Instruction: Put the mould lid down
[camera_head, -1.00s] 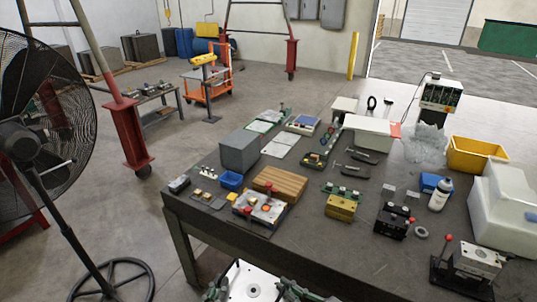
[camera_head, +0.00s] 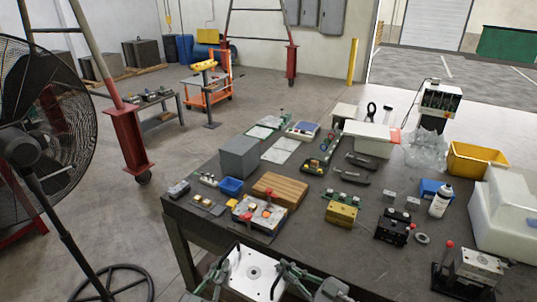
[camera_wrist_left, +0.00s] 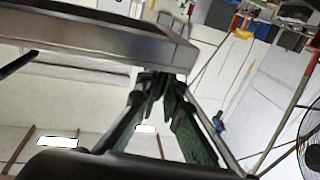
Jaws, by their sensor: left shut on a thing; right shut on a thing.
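The mould lid, a flat silver plate with a round centre hole (camera_head: 256,276), is at the bottom of the head view in front of the table's near edge. My left gripper (camera_head: 222,270) is shut on its left side. My right gripper (camera_head: 282,268) is shut on its right side. In the left wrist view the left fingertips (camera_wrist_left: 162,82) meet the edge of the lid, a grey slab (camera_wrist_left: 110,40). The lid's near part is cut off by the head view's lower edge.
The dark table (camera_head: 335,262) has bare room along its near side. On it are a wooden block (camera_head: 279,189), a tray with red knobs (camera_head: 259,214), a gold block (camera_head: 341,215), a black block (camera_head: 391,231) and a metal block with a red-knobbed lever (camera_head: 478,267). A fan (camera_head: 45,110) stands left.

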